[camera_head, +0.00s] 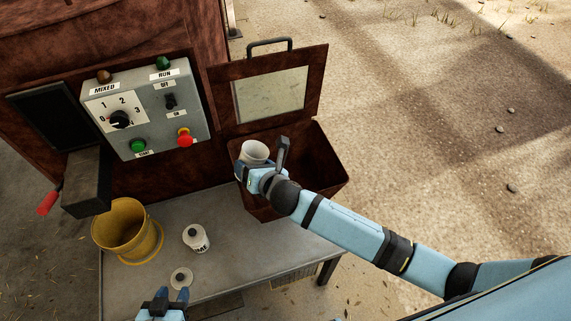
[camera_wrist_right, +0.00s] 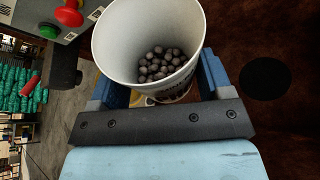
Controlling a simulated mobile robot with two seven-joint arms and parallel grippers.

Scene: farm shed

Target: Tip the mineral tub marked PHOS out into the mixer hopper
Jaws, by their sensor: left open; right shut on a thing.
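The rust-brown mixer hopper (camera_head: 322,165) stands open at the table's back right, its lid (camera_head: 270,92) raised. My right gripper (camera_head: 256,168) is shut on a white tub (camera_head: 254,151) over the hopper's left part. In the right wrist view the tub (camera_wrist_right: 112,45) is between the blue fingers, with grey-brown pellets (camera_wrist_right: 165,62) low inside it. The tub looks close to upright, somewhat tilted. My left gripper (camera_head: 166,303) is open and empty at the table's front edge.
A white bottle-like tub (camera_head: 196,238), its label ending in "ME", stands on the grey table (camera_head: 235,265). A yellow bucket (camera_head: 128,236) is at left. The control box (camera_head: 150,108) is behind.

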